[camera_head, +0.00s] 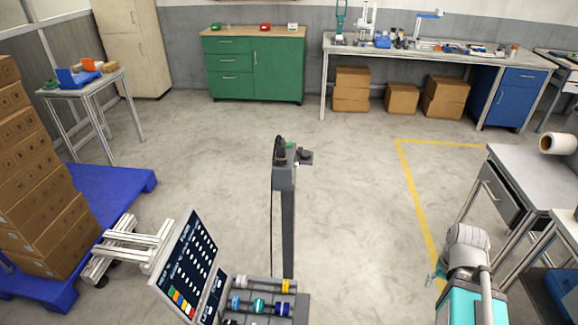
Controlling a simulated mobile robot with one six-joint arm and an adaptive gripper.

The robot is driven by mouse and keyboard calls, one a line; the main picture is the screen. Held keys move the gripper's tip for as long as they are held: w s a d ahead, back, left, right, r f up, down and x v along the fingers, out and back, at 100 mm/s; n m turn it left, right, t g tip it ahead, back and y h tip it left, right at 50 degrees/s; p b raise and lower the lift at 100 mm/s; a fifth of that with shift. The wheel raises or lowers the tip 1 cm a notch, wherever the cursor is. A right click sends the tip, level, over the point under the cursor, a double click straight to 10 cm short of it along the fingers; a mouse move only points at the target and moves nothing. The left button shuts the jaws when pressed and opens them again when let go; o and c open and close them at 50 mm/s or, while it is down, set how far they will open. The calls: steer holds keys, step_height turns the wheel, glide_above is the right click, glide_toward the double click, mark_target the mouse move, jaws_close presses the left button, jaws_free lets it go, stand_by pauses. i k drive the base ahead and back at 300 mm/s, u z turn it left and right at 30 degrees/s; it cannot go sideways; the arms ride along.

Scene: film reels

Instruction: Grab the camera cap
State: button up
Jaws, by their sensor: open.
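I cannot pick out a camera cap for certain. A small dark round piece (306,154) sits at the top right of a dark upright post (288,220) in the middle; I cannot tell whether it is a cap. A green spot shows next to it. My gripper cannot be made out in this view. A grey rounded joint (467,240) on a teal body (470,308) stands at the lower right, with no clear jaws on it.
A rack with several coloured reels (258,305) and a dark panel (188,268) are at the bottom. Stacked boxes (35,190) stand on a blue pallet (125,180) at left. A grey desk (540,175) is at right.

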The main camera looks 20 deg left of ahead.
mark_target(307, 154)
steer(key=k, duration=1.35)
steer(key=u, duration=1)
steer(key=i, duration=1.1)
steer(key=z, duration=0.05)
